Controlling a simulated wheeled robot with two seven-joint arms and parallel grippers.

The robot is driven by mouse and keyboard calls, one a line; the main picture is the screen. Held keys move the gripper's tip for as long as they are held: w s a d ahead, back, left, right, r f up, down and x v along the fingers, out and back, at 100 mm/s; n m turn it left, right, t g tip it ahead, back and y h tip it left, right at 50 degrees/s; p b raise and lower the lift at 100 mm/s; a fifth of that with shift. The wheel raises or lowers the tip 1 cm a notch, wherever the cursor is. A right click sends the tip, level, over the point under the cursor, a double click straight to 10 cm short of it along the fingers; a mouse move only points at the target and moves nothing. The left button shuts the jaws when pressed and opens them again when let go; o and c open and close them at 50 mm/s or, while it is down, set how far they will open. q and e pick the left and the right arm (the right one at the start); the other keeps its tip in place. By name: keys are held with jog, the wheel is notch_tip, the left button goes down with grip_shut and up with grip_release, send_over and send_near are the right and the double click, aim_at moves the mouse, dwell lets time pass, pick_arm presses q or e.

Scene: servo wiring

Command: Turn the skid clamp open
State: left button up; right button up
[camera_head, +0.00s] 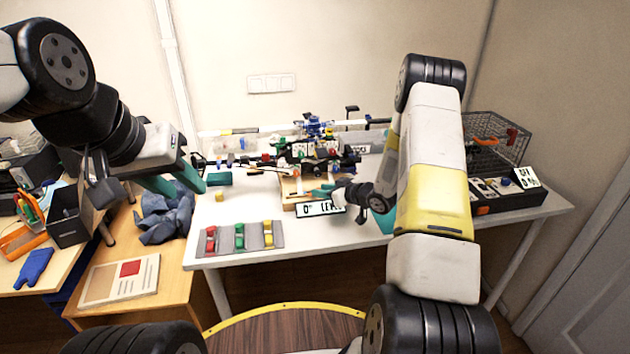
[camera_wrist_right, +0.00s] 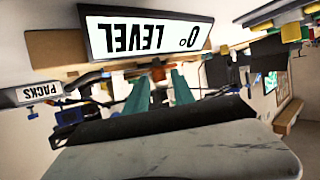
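A dark helicopter-like model (camera_head: 305,163) with a blue top part stands at the middle of the white table, behind a wooden block (camera_head: 292,187). The skid clamp is too small to make out for certain; a small orange-red part (camera_wrist_right: 158,73) shows by my right fingertips in the wrist view. My right gripper (camera_head: 318,192) is low in front of the model, beside the wooden block. Its teal fingers (camera_wrist_right: 160,82) are apart in the wrist view, and I cannot tell whether they touch the orange-red part. My left gripper (camera_head: 190,186) is open and empty over the table's left edge.
A "0° LEVEL" sign (camera_head: 320,208) stands close to my right gripper and fills much of the wrist view. A grey mat (camera_head: 223,241) with coloured pieces lies at the front left. A black case (camera_head: 508,196) and wire basket (camera_head: 497,140) are at the right.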

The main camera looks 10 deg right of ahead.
jog(key=shift+o, duration=0.5)
jog(key=shift+s+d+r, duration=0.1)
jog(key=shift+s+d, duration=0.05)
jog(key=v, duration=0.7)
jog(key=shift+s, duration=0.15)
jog(key=shift+r, duration=0.1)
